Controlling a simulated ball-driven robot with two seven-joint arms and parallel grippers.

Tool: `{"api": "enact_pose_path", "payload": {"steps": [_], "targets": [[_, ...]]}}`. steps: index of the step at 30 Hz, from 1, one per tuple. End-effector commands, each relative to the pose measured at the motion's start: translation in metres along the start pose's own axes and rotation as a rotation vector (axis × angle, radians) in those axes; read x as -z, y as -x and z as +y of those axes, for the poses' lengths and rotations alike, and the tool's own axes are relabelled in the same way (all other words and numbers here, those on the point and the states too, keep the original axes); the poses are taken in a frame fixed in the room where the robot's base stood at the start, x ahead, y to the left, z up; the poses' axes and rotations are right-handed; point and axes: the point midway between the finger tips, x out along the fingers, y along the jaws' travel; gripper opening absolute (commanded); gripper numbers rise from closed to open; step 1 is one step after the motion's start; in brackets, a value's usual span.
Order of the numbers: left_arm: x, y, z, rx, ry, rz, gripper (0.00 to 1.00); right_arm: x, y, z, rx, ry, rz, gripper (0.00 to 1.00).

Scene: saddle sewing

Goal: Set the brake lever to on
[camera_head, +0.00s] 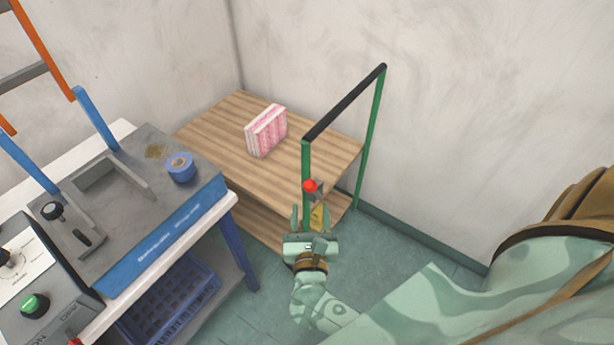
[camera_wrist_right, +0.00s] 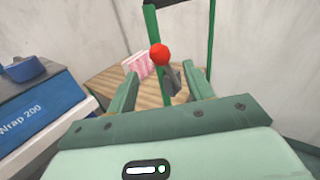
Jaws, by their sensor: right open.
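The brake lever has a red ball knob (camera_head: 310,186) and a short grey shaft. It sits beside the near green post of a wooden cart (camera_head: 222,130). In the right wrist view the red knob (camera_wrist_right: 159,55) shows between and beyond the fingers, with the grey shaft slanting down to the right below it. My right gripper (camera_head: 309,217) is open, just below the knob in the head view. Its fingers (camera_wrist_right: 163,84) point towards the lever; I see no clear contact. My left gripper is out of view.
A pink-and-white package (camera_head: 266,131) lies on the cart top. The cart's handle bar (camera_head: 345,103) is black on green posts. A blue-grey wrapping machine (camera_head: 150,240) stands on a table to the left. Walls are close behind the cart; floor is free in front.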

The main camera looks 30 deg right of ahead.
Motion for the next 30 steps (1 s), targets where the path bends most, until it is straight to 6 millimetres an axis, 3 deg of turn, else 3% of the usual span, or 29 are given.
{"api": "enact_pose_path", "payload": {"steps": [6, 12, 18, 25, 26, 30], "targets": [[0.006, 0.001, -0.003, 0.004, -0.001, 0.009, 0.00, -0.001, -0.056, 0.000, -0.001, 0.002, -0.004, 0.52], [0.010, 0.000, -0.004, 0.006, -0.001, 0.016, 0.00, 0.000, -0.090, 0.000, -0.001, 0.004, -0.002, 0.52], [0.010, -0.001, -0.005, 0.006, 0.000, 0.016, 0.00, 0.000, -0.102, 0.000, -0.002, 0.004, -0.001, 0.52], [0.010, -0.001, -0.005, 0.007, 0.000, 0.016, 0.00, 0.000, -0.102, 0.000, -0.002, 0.004, -0.001, 0.52], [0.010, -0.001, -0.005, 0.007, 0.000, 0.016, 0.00, 0.000, -0.102, 0.000, -0.002, 0.004, -0.001, 0.46], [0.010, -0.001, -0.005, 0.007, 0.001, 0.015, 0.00, 0.000, -0.102, 0.000, -0.002, 0.004, -0.001, 0.07]]}}
